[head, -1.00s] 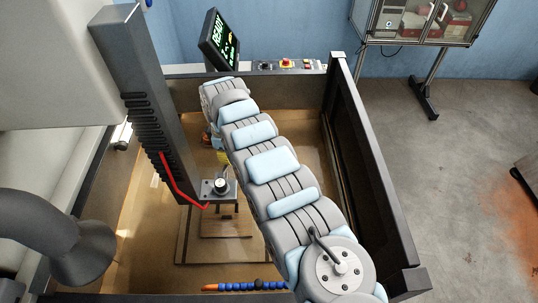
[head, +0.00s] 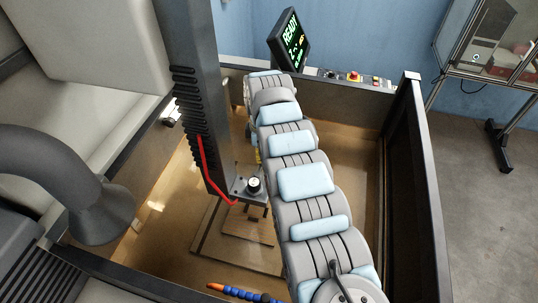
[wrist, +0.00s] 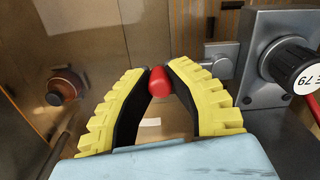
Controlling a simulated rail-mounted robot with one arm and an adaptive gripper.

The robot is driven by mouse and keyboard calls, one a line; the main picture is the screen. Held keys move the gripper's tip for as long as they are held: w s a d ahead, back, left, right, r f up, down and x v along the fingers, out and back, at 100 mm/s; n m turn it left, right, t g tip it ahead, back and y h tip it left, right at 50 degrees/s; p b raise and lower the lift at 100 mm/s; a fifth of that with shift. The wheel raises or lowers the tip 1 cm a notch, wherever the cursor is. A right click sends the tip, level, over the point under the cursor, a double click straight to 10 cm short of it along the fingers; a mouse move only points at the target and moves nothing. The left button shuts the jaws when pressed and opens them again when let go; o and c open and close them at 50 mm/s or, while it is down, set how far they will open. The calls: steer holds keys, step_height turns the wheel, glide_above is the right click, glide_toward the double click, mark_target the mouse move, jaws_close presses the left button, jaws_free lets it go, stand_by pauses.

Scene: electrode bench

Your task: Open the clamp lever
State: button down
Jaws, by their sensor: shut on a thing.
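In the wrist view, a red rounded knob (wrist: 160,84), which looks like the clamp lever's handle end, sits between the yellow ridged fingers of my gripper (wrist: 158,72). The fingers lean inward and are shut on it at their tips. The rest of the lever is hidden. To the right is a grey metal block (wrist: 260,85) with a black-rimmed dial (wrist: 292,66) and a small metal piece at its left side. In the head view, the same block with its dial (head: 254,186) stands beside my arm, which hides most of the gripper and the lever.
The block sits at the foot of a dark column (head: 200,100) with a red cable (head: 207,165). A blue segmented hose (head: 240,294) lies in front. Dark walls enclose the brown tray floor (head: 350,155). A screen reading READY (head: 290,40) stands behind. A round fitting (wrist: 66,87) shows at left.

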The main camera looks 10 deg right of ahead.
steer(key=c, duration=0.9)
jaws_free()
steer(key=shift+a, duration=0.1)
steer(key=shift+c, duration=0.2)
steer(key=shift+r, duration=0.15)
step_height(320, 180, up, 12)
steer(key=shift+w, duration=0.1)
